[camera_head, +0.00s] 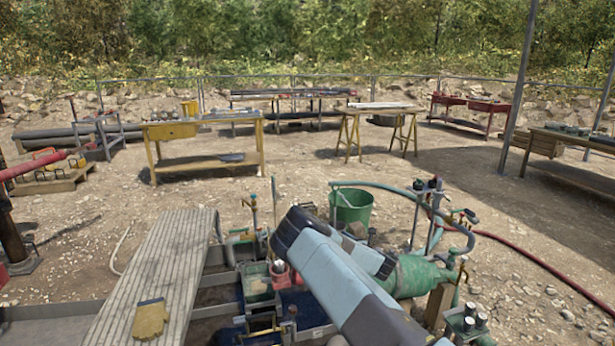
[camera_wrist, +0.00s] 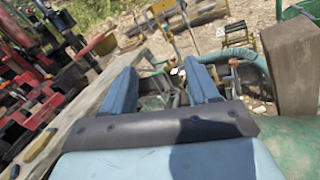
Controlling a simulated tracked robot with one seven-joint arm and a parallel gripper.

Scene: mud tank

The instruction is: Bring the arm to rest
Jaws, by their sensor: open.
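My gripper (camera_wrist: 160,76) shows in the wrist view with its two blue fingers apart and nothing between them. In the head view my light blue arm (camera_head: 345,278) reaches up from the lower right and leans left over the cluttered equipment. The gripper's fingers cannot be made out clearly there. Valves and pipes show beyond the fingers in the wrist view, blurred; I cannot tell the distance to them.
A green machine (camera_head: 415,277) and a wooden post (camera_head: 438,304) stand close right of my arm. A green bucket (camera_head: 352,207) is behind it. A plank walkway (camera_head: 168,262) with a yellow glove (camera_head: 150,319) lies left. Open gravel separates these from the yellow workbench (camera_head: 205,163).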

